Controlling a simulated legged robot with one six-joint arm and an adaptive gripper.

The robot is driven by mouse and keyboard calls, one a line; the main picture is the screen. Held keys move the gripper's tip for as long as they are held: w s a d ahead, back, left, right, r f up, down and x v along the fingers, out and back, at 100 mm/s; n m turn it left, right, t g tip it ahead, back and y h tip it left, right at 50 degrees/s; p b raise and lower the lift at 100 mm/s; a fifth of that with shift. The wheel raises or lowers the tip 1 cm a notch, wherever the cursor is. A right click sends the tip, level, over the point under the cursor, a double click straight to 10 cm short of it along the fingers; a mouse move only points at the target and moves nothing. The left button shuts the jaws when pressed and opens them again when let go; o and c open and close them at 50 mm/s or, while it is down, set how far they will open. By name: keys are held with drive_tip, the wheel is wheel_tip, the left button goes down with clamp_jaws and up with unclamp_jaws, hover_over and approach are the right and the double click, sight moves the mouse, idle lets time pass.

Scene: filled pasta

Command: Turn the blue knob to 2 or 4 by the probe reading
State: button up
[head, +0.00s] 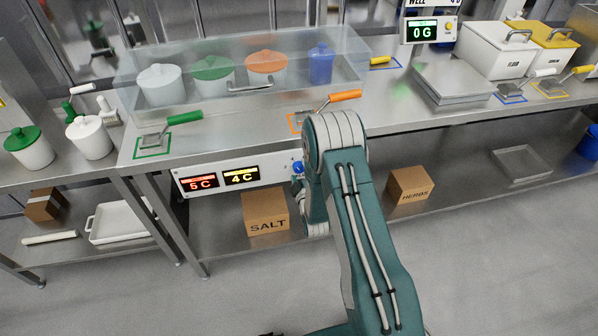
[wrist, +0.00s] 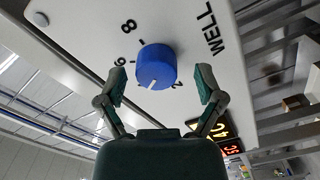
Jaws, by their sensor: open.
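The blue knob (wrist: 156,66) is on a white panel (wrist: 185,30) in the wrist view. Its white mark points down in the picture, between the 2 and a numeral that looks like a 6; no numeral is visible where it points. My gripper (wrist: 162,77) is open, with one finger on each side of the knob and gaps between.
The panel hangs under the front edge of a steel counter (head: 400,125). Above are a clear bin (head: 200,98) with lidded pots and an orange-handled tool (head: 345,96). A SALT box (head: 266,211) and a HERBS box (head: 410,186) are on the lower shelf.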

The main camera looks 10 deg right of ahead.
drive_tip(key=shift+s+d, duration=0.1)
drive_tip(key=shift+s, duration=0.2)
drive_tip(key=s, duration=1.1)
drive_tip(key=shift+s, duration=0.2)
